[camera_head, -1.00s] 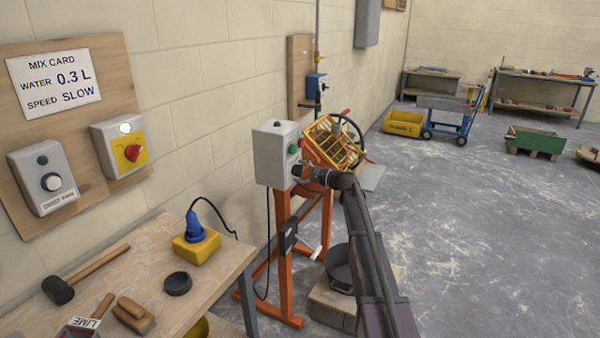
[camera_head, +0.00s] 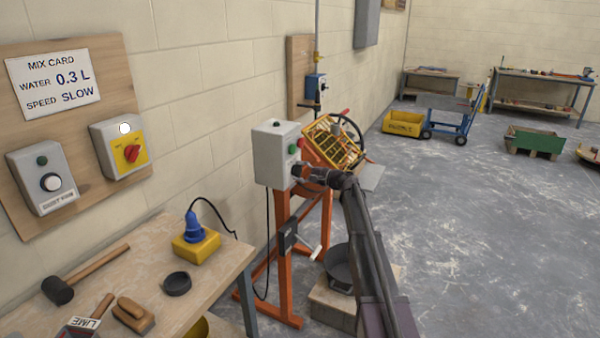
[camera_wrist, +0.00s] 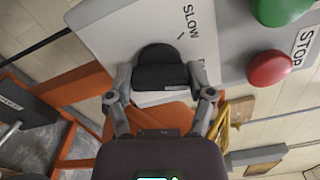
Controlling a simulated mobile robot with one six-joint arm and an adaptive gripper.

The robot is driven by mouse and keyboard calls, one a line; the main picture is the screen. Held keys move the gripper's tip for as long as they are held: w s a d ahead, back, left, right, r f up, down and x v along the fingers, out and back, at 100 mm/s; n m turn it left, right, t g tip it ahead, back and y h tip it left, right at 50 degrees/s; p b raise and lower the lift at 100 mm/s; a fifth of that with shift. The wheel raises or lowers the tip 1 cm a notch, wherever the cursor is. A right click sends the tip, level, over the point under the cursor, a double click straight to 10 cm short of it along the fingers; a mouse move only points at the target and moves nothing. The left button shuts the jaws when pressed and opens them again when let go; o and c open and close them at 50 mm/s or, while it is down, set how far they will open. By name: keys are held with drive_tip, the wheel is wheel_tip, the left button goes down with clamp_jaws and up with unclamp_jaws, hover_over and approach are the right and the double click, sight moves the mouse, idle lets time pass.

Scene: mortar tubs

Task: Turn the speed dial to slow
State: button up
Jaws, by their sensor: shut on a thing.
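The speed dial (camera_wrist: 158,58) is a dark knob on the front of the grey control box (camera_head: 272,155). In the wrist view my gripper (camera_wrist: 160,78) has one finger on each side of the dial, shut on it. The word SLOW and a short tick stand on the panel above and right of the dial. A second label at its right is mostly hidden by a finger. I cannot make out a pointer on the dial. In the head view my gripper (camera_head: 302,172) is at the box front and hides the dial.
A green button (camera_wrist: 280,8) and a red STOP button (camera_wrist: 270,68) stick out close to the right finger. The orange stand (camera_head: 284,250) carries the box, beside the yellow guard grille (camera_head: 335,142).

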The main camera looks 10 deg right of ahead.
drive_tip(key=n, duration=0.5)
drive_tip(key=shift+a+n, duration=0.1)
drive_tip(key=shift+n, duration=0.2)
drive_tip(key=n, duration=0.5)
drive_tip(key=shift+w, duration=0.1)
drive_tip(key=o, duration=1.1)
drive_tip(key=v, duration=1.2)
